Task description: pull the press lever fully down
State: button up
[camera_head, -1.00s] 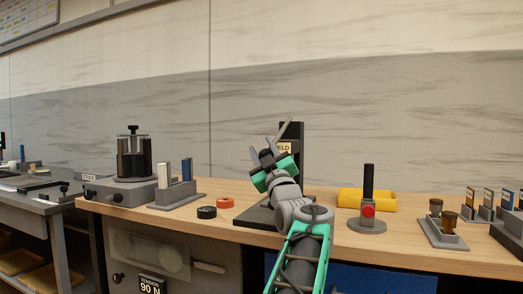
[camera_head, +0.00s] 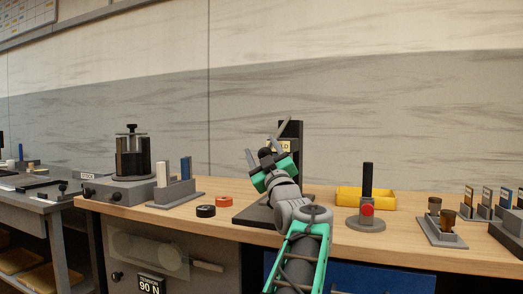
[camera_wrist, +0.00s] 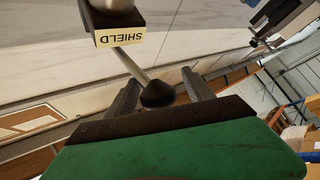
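The press (camera_head: 291,157) is a dark upright column with a yellow label on a dark base, partly hidden behind my arm. A thin grey lever (camera_wrist: 131,66) runs from near the column to a black knob (camera_wrist: 157,95). My gripper (camera_wrist: 163,86) is open, with its two dark fingers on either side of the knob and visible gaps at both sides. In the head view my gripper (camera_head: 263,150) is in front of the column, above the bench. Exact knob contact cannot be told.
A grey holder (camera_head: 175,193) stands farther left.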

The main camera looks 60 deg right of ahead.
jog(key=shift+d+f, duration=0.15)
jog(key=shift+f, duration=0.2)
jog(key=v, duration=0.7)
jog(key=shift+s+a, duration=0.25)
jog(key=shift+a, duration=0.1)
jog(key=shift+s+r, duration=0.1)
